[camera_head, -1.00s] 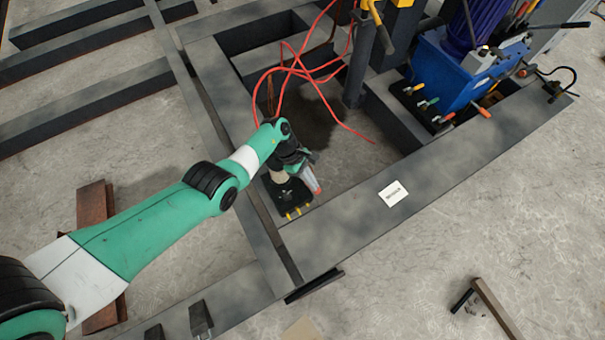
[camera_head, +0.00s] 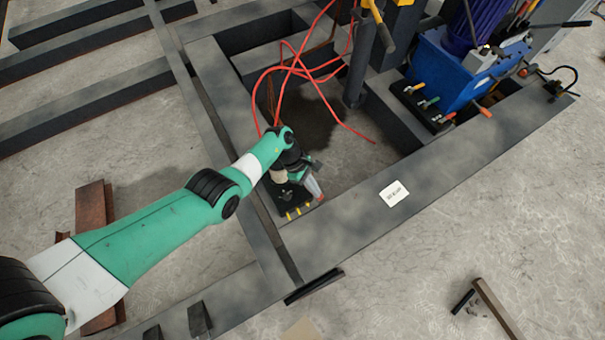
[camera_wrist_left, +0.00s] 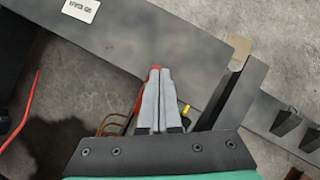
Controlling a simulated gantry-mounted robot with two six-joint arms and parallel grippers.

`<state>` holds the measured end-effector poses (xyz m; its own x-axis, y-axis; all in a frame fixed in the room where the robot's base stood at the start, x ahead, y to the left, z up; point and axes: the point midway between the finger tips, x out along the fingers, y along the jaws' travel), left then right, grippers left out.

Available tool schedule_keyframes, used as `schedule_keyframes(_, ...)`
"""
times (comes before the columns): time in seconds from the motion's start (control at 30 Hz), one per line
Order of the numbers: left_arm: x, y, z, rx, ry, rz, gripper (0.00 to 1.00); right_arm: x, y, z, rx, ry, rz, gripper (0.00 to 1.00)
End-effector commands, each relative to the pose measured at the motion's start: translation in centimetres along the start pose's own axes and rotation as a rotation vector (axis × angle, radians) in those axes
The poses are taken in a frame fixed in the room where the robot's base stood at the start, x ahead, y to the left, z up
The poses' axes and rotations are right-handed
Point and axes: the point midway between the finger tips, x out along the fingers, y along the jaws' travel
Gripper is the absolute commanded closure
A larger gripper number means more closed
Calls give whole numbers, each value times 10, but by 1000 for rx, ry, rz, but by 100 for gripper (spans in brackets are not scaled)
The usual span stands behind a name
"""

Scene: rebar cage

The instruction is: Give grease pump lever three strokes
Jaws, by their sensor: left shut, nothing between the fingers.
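My left gripper (camera_head: 319,193) is shut and empty, low beside the dark steel frame. In the left wrist view its two grey fingers (camera_wrist_left: 158,76) meet, with a red edge on one. A yellow-handled lever (camera_head: 378,22) on a dark upright cylinder stands at the top centre. A blue tank unit (camera_head: 447,75) with a dark blue cylinder (camera_head: 478,22) stands at the upper right. A black-gripped bar (camera_head: 562,25) sticks out to its right. I cannot tell which of these is the grease pump lever. My gripper is well apart from both. My right gripper is not in view.
Red hoses (camera_head: 290,68) loop over the frame opening. The frame beam (camera_head: 350,215) bears a white label (camera_head: 394,193). Coloured-handled tools (camera_head: 430,102) sit by the blue tank. Rusty steel (camera_head: 90,208) lies under my left arm.

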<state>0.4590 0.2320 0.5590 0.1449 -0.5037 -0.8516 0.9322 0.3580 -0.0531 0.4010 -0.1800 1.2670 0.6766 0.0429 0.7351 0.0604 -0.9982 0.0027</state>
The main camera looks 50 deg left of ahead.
Motion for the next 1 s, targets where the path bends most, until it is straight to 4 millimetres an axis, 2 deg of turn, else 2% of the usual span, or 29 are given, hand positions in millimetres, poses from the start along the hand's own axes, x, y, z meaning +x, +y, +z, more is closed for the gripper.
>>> schedule_keyframes(0.17,0,0,0,0,0,-1,100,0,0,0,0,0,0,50)
schedule_keyframes(0.47,14,-4,-1,0,0,-2,100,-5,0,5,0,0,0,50)
schedule_keyframes(0.77,14,-4,-1,0,0,-1,100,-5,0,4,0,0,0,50)
schedule_keyframes(1.0,26,-6,-2,0,0,-1,100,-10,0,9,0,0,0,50)
